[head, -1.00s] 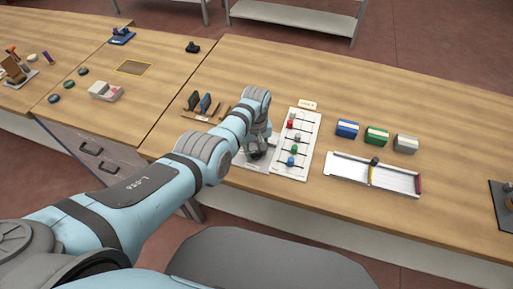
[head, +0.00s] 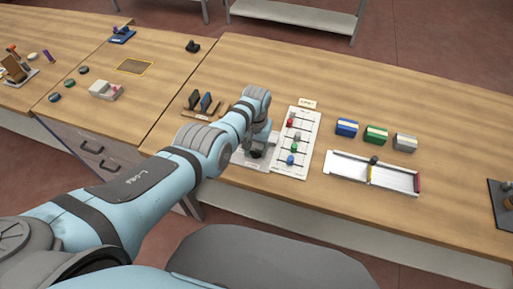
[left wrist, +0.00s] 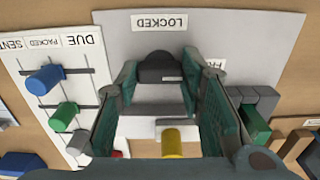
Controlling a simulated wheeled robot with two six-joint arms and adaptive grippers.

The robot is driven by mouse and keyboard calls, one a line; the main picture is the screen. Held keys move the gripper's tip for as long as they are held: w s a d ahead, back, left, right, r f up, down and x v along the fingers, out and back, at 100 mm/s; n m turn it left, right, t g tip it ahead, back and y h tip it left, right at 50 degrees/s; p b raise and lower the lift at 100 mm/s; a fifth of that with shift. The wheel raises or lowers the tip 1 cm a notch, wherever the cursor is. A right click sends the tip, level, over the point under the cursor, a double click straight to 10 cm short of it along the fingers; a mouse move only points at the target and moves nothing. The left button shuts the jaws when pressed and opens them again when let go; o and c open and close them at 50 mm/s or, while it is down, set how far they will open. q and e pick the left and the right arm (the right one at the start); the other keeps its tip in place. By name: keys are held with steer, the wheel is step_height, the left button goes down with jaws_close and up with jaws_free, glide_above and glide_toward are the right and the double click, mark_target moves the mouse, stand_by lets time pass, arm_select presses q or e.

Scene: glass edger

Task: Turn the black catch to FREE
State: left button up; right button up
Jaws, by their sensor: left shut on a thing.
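The black catch (left wrist: 160,68) shows in the left wrist view, between the fingertips of my left gripper (left wrist: 160,76). The gripper is shut on it. The catch sits on a light grey plate (left wrist: 240,35), just below a label reading LOCKED (left wrist: 160,22). A second label (left wrist: 215,64), showing the letters FR, is partly hidden by the right-hand finger. A yellow-ended piece (left wrist: 172,142) shows lower down between the fingers. In the head view my left gripper (head: 257,147) is over the plate and mostly hides the catch. My right gripper is not in view.
A white board (head: 301,158) with coloured knobs on rails stands just right of the gripper. Dark upright pieces in a wooden rack (head: 190,114) are close on the left. A white tray (head: 345,170) and several coloured blocks (head: 376,134) are further right.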

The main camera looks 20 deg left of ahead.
mark_target(256, 150)
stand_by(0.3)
arm_select(q)
steer(key=o, duration=1.2)
steer(key=shift+c, duration=0.2)
step_height(256, 150, up, 12)
